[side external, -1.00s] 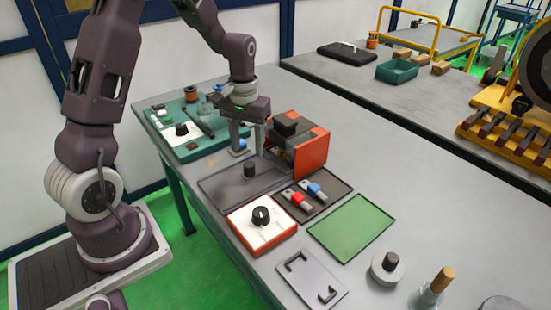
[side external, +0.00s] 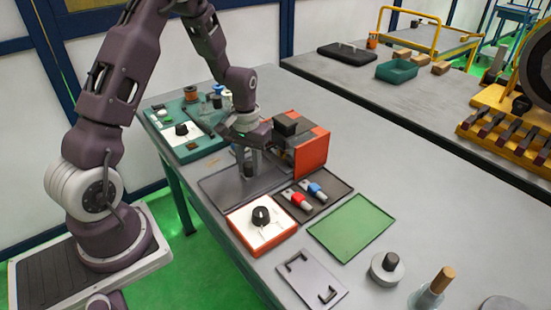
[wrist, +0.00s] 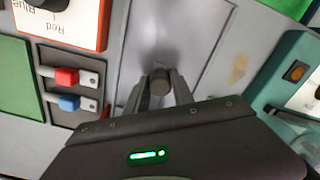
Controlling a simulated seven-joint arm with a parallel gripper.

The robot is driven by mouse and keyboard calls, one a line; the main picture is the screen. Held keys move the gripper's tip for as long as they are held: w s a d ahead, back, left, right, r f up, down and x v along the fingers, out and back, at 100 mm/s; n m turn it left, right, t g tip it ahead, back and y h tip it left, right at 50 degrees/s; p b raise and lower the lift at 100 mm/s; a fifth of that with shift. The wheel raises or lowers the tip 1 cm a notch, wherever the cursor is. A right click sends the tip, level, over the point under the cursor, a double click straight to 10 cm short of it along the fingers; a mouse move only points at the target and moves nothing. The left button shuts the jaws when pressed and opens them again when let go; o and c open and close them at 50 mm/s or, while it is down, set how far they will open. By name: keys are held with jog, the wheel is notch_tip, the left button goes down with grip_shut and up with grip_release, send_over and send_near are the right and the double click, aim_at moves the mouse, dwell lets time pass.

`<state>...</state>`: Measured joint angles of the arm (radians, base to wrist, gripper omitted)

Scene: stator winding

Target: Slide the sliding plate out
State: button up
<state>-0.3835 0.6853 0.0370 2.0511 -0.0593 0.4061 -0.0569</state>
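The sliding plate (side external: 218,184) is a flat dark grey plate on the table with an upright black knob (side external: 249,170). It fills the middle of the wrist view (wrist: 185,35), where the knob (wrist: 159,82) also shows. My gripper (side external: 249,165) is down over the plate, with one finger on each side of the knob. In the wrist view the gripper (wrist: 158,84) has its fingertips close to the knob's sides. Whether they press on it cannot be told.
An orange-sided box (side external: 311,152) stands right beside the gripper. Red and blue switches on a dark tray (side external: 338,188), a white-topped dial box (side external: 279,234) and a green mat (side external: 352,226) lie in front. A teal board (side external: 208,144) with small parts is behind.

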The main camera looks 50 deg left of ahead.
jog(key=shift+s, duration=4.95)
jog(key=o, duration=0.9)
jog(key=shift+o, duration=0.2)
notch_tip(320, 180, up, 6)
